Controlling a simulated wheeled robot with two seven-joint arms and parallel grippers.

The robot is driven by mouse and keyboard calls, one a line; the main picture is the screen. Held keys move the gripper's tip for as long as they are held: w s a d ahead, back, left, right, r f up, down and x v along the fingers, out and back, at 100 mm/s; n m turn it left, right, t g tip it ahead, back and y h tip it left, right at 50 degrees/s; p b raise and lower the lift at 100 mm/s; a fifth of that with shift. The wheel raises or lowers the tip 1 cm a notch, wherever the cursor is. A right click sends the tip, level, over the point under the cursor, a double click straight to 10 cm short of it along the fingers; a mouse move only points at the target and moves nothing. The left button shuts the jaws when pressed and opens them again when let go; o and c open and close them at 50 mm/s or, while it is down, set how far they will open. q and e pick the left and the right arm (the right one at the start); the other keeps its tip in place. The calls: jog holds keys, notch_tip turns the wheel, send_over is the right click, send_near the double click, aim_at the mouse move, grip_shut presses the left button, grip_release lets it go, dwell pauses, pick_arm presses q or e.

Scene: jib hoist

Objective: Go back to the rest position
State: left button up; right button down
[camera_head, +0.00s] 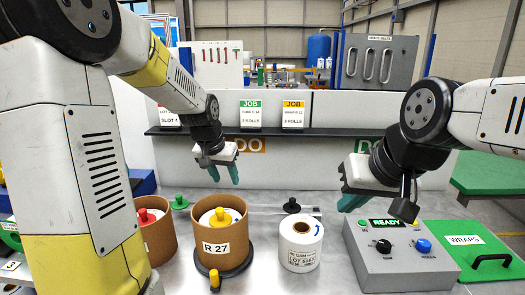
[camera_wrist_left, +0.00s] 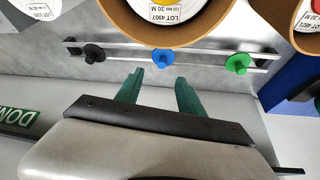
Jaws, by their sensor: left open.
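My left gripper (camera_head: 224,174) hangs empty, its teal fingers pointing down, behind and above the cardboard tube marked R 27 (camera_head: 216,249). In the left wrist view its two fingers (camera_wrist_left: 160,80) are spread with nothing between them, near a metal rail (camera_wrist_left: 205,61) with black (camera_wrist_left: 94,53), blue (camera_wrist_left: 162,59) and green (camera_wrist_left: 238,62) knobs. My right gripper (camera_head: 352,187) is above and behind the grey control box (camera_head: 383,260), its teal fingers pointing left and down. It holds nothing that I can see; its finger gap is not clear from this side.
A white roll (camera_head: 299,248) stands between the R 27 tube and the control box, which shows READY. Another cardboard tube (camera_head: 152,240) with a red knob stands at left. A dark shelf (camera_head: 270,129) with job cards runs behind.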

pick_arm(q)
jog(key=s+r+n, duration=0.1)
jog(key=s+r, duration=0.3)
jog(key=s, duration=0.8)
jog(key=s+r+t+h, duration=0.1)
jog(key=s+r, duration=0.3)
jog(key=s, duration=0.8)
jog(key=shift+r+n+t, duration=0.25)
jog(key=shift+n+t, duration=0.05)
jog(key=shift+n, duration=0.1)
jog(key=shift+s, duration=0.15)
